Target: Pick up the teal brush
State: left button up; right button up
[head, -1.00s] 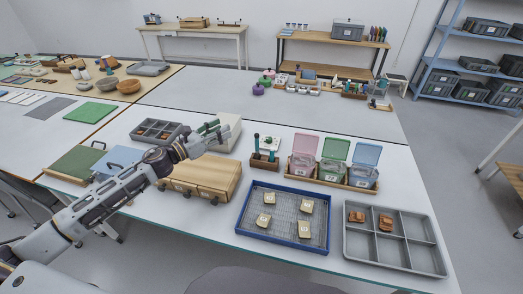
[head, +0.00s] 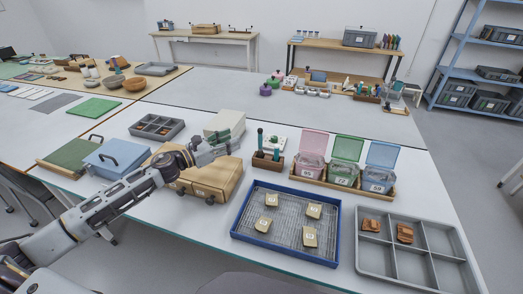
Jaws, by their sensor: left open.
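A small brown wooden holder (head: 267,161) stands on the white table behind the blue tray. Slim teal-handled tools stand upright in it, and the taller one at its left, which looks like the teal brush (head: 260,139), rises well above the rim. Its bristles are too small to make out. My left gripper (head: 231,134) is open and empty, left of the holder and apart from it. My right gripper is not in view.
Lidded pink, green and blue bins (head: 378,184) stand right of the holder. A blue mesh tray (head: 240,236) with sherds and a grey divided tray (head: 443,270) lie in front.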

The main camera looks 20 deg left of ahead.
aim_at(259, 138)
pick_arm(q)
notch_tip(259, 138, down, 4)
jog(key=b, duration=0.3)
jog(key=shift+w+d+r, duration=0.1)
jog(key=shift+f+b, duration=0.45)
jog(key=shift+b, duration=0.1)
jog(key=shift+f, duration=0.1)
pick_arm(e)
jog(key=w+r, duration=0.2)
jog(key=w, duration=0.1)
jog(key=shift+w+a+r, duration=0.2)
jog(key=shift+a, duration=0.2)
pick_arm(q)
jog(key=shift+w+d, duration=0.1)
jog(key=shift+w, duration=0.05)
jog(key=shift+x, duration=1.45)
jog(key=shift+p+x, duration=0.4)
jog(key=shift+x, duration=2.3)
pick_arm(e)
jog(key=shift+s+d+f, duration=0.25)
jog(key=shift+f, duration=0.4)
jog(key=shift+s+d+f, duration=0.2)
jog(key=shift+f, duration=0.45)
